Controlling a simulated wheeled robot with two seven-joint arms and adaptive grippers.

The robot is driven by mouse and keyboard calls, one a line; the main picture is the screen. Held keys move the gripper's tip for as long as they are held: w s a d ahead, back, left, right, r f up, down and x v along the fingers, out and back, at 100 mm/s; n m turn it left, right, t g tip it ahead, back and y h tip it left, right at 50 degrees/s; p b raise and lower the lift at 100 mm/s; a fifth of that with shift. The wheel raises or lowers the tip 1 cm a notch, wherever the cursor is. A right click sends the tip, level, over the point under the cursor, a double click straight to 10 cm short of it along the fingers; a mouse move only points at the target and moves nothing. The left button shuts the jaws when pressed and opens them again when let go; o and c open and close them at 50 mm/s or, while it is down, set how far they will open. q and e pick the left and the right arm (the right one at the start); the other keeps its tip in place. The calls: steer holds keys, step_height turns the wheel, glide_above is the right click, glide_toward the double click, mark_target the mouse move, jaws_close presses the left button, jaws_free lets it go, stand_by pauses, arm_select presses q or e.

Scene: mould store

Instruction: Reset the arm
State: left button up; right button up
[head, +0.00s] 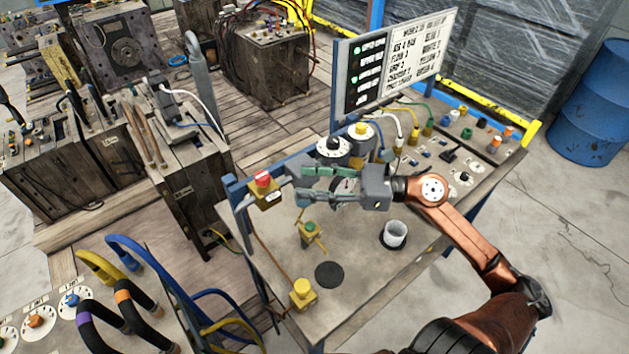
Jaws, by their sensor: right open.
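My right arm, copper-coloured, comes in from the lower right of the head view. Its grey gripper (300,184) is held over the workbench (352,290) and points left. Its fingers are apart, with nothing visible between them. The fingertips are close to a red push button on a yellow box (264,187) at the bench's left edge; I cannot tell whether they touch it. The gripper partly hides a round gauge behind it. My left gripper is not in view.
A sign board (395,62) rises behind. Hoses (130,290) crowd the lower left. A blue drum (597,105) stands at right.

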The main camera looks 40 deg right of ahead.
steer(key=shift+s+d, duration=0.3)
stand_by(0.4)
